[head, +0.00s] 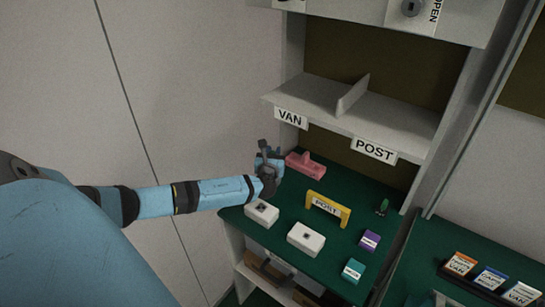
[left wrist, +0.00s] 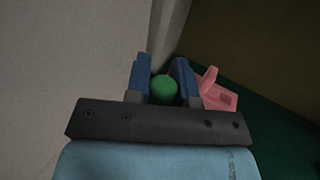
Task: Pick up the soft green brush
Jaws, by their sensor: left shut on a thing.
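My left gripper (head: 266,163) is raised above the back left of the green worktop. In the left wrist view its two blue fingers (left wrist: 161,82) are shut on a rounded green thing, which I take for the soft green brush (left wrist: 163,90). Only its green end shows there; the rest is hidden between the fingers. In the head view the fingers cover most of what is held. My right gripper is in neither view.
A pink block (head: 306,165) lies just right of the gripper. White boxes (head: 306,238), a yellow POST arch (head: 327,207), a small dark green item (head: 382,207), purple (head: 369,240) and teal (head: 353,270) boxes stand on the worktop. A labelled shelf (head: 345,115) overhangs the back.

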